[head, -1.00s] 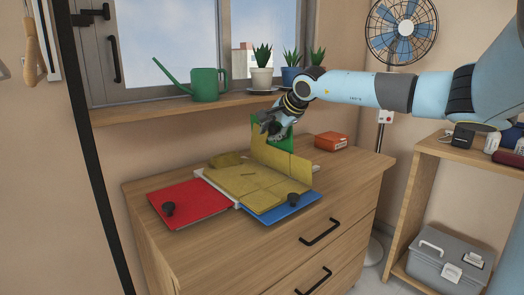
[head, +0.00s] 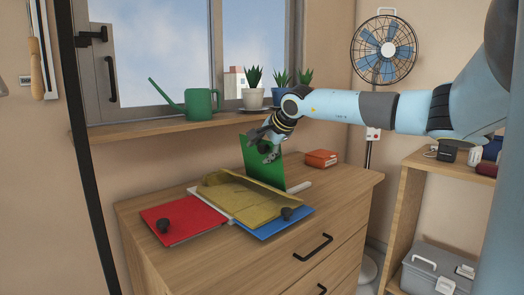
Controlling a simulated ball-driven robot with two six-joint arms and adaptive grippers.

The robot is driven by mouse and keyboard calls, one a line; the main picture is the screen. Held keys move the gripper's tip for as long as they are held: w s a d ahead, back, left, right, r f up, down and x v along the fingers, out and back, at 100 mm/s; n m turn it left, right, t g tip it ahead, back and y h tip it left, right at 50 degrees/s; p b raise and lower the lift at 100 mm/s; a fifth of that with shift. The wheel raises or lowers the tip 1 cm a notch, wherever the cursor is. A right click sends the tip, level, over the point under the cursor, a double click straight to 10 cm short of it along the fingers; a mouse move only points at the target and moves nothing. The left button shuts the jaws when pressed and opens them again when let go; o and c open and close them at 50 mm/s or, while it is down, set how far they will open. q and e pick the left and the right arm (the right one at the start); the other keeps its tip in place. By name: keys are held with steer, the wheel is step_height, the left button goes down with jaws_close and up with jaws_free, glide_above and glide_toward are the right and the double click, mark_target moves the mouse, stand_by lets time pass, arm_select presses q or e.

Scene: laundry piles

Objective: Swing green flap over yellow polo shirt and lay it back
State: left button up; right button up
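A folding board lies on the wooden dresser. Its green flap (head: 251,160) stands steeply raised at the back of the board. The yellow polo shirt (head: 243,198) lies folded in the middle of the board, in front of the flap, its near edge beside the blue flap. My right gripper (head: 265,144) is at the upper part of the green flap and appears shut on it; the exact contact is hidden by the fingers. My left gripper is not in view.
The red flap (head: 184,222) and blue flap (head: 270,226) lie flat, each with a black knob. A green watering can (head: 199,104) and potted plants stand on the windowsill above.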

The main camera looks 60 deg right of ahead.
step_height(320, 180, up, 10)
steer(key=shift+w+f, duration=0.1)
steer(key=shift+w, duration=0.05)
steer(key=shift+d, duration=0.1)
stand_by(1.3)
